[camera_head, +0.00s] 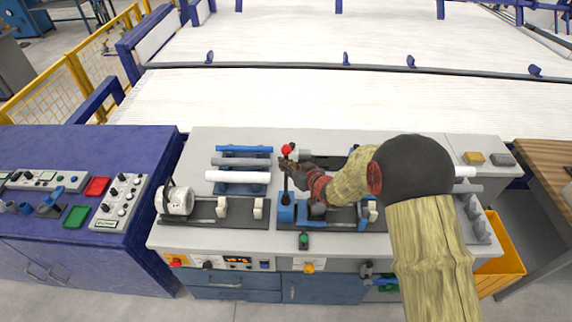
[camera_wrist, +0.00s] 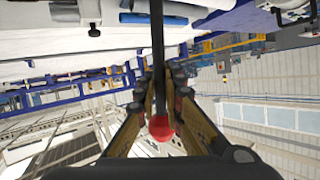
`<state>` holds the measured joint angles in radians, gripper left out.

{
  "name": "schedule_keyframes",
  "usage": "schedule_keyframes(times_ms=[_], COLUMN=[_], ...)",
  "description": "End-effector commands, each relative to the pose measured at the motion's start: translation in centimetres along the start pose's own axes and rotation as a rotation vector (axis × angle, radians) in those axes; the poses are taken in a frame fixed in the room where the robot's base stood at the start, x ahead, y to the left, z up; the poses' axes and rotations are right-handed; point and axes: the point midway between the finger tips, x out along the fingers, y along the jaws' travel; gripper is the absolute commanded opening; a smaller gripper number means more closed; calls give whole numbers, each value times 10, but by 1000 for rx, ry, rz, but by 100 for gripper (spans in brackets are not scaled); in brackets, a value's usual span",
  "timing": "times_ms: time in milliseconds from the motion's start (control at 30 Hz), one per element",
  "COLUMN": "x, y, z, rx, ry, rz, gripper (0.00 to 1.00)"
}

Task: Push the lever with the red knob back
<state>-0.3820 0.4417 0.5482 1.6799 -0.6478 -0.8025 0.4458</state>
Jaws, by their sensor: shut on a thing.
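The lever (camera_head: 285,178) is a dark upright rod with a red knob (camera_head: 286,149) at its top, rising from a blue base (camera_head: 287,211) on the workbench. My gripper (camera_head: 288,164) reaches in from the right, just below the knob. In the wrist view the two fingers (camera_wrist: 160,88) are closed around the dark rod, with the red knob (camera_wrist: 161,127) between them on the near side. The arm hides part of the fixture to the right of the lever.
Blue, grey and white pipes (camera_head: 238,176) lie on a rack left of the lever. A white round chuck (camera_head: 178,201) stands further left. A blue cabinet (camera_head: 75,160) with control panels is at the far left. A yellow bin (camera_head: 503,258) stands at lower right.

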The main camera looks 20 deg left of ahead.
Motion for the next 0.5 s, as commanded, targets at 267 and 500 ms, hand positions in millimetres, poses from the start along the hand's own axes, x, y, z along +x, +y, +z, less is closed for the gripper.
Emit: schedule_keyframes(times_ms=[267, 500], x=[3, 2], y=[3, 3], z=[-1, -1], rx=[7, 6], ry=[-6, -6], rz=[2, 2], gripper=[0, 18])
